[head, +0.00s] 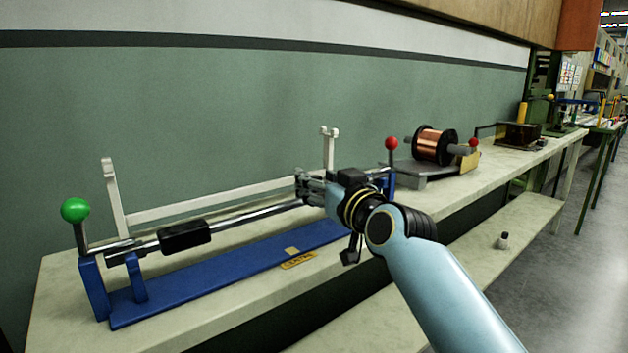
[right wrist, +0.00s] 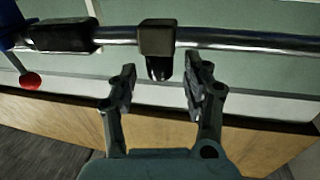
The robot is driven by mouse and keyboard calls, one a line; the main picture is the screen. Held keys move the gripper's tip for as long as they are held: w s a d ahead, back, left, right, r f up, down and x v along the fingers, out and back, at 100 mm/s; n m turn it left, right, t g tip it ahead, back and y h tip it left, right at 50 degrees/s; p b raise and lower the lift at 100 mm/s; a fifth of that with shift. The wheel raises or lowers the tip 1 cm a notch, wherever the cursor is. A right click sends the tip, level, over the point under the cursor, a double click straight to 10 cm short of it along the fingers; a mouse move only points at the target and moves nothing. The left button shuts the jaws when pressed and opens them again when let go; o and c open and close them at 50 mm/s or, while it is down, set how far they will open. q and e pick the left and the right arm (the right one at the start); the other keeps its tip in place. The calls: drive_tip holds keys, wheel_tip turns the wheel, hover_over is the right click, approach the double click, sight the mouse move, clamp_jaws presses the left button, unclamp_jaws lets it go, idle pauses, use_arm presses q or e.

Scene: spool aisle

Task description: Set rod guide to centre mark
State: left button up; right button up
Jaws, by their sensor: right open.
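A steel rod (head: 250,213) runs along a blue fixture (head: 215,268) on the bench. My right gripper (head: 308,188) is at the rod's right part in the head view. In the right wrist view my right gripper (right wrist: 160,75) is open, its fingers on either side of the short stub of a small dark block (right wrist: 160,38) on the rod, likely the rod guide, with gaps at both sides. The gripper hides this block in the head view. A pale patch (head: 292,250), possibly the centre mark, lies on the blue base left of the gripper. My left gripper is out of view.
A black sleeve (head: 184,236) sits on the rod's left part; another (right wrist: 62,36) shows in the wrist view. A green-ball lever (head: 75,210) and red-ball lever (head: 391,145) stand at the ends. A copper spool (head: 432,145) stands farther right.

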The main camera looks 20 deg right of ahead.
drive_tip(key=shift+w+a, duration=0.1)
drive_tip(key=shift+w, duration=0.8)
drive_tip(key=c, duration=1)
clamp_jaws()
drive_tip(key=shift+f, duration=0.1)
